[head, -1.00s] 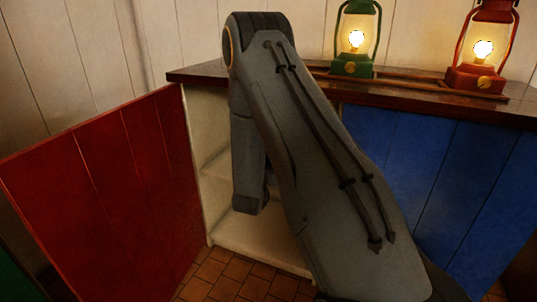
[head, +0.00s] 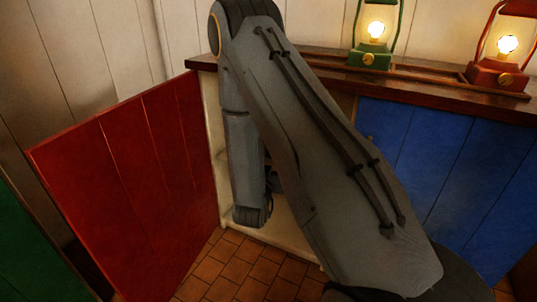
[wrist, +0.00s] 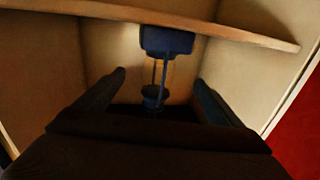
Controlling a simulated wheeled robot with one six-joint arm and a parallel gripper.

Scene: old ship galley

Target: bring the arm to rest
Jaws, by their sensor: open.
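My gripper (wrist: 160,80) is open in the wrist view, its two dark fingers apart with nothing held between them. A blue lantern (wrist: 167,42) stands inside the cabinet beyond the fingers, appearing between them in the picture. The wrist picture looks upside down, with the lantern's base at the top by a shelf edge (wrist: 235,32). I cannot tell how far the lantern is from the fingertips. In the head view my arm reaches down in front of the cabinet opening, and my gripper is hidden there.
The red door (head: 135,190) stands open at the left, close to my arm. The blue door (head: 450,180) is on the right. A lit green lantern (head: 370,55) and a lit red lantern (head: 492,75) stand on the cabinet top (head: 430,84). Tiled floor (head: 235,265) shows below.

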